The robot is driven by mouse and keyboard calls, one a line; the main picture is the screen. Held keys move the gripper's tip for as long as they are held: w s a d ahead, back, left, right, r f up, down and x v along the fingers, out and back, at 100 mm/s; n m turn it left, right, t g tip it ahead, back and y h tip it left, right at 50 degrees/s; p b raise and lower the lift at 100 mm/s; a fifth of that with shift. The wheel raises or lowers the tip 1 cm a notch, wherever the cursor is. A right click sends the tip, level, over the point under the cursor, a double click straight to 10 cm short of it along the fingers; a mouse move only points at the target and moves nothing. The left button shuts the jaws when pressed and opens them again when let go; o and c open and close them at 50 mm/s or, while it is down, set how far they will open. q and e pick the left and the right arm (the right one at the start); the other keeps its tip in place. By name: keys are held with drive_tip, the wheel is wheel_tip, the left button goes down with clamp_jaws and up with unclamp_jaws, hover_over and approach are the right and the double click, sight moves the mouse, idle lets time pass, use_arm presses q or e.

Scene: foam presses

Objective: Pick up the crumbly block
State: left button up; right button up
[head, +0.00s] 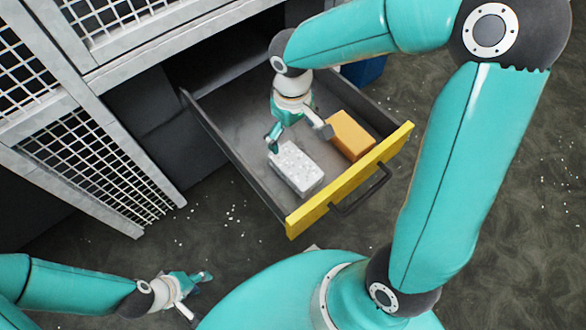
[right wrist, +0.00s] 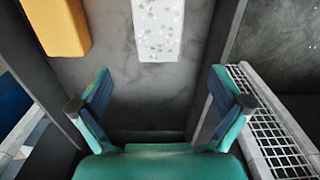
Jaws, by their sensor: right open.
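A white block with a pitted, speckled surface (head: 296,168) lies in the open drawer, near its yellow front. It also shows at the top of the right wrist view (right wrist: 158,30), cut off by the frame edge. My right gripper (head: 299,136) is over the drawer with its fingers spread and nothing between them. In the right wrist view, the block is beyond the open fingers (right wrist: 160,105), roughly centred between them and apart from them. My left gripper (head: 201,296) is low at the bottom left, outside the drawer, with its fingers apart and empty.
An orange block (head: 350,136) lies in the drawer to the right of the white one. The grey drawer has raised side walls and a yellow front (head: 345,182) with a dark handle (head: 362,190). White mesh doors (head: 95,165) stand at left. Pale crumbs dot the floor.

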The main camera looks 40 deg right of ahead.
sight(296, 165)
drive_tip(key=f, duration=0.3)
drive_tip(key=f+b, duration=0.1)
drive_tip(key=f, duration=0.2)
drive_tip(key=f+b, duration=0.1)
drive_tip(key=f, duration=0.2)
drive_tip(key=shift+s+d+f, duration=0.2)
drive_tip(key=shift+s+d, duration=0.05)
drive_tip(key=f, duration=0.1)
drive_tip(key=f+b, duration=0.1)
drive_tip(key=f, duration=0.2)
drive_tip(key=shift+s+b, duration=0.35)
drive_tip(key=shift+b, duration=0.05)
drive_tip(key=shift+f, duration=0.55)
drive_tip(key=c, duration=0.9)
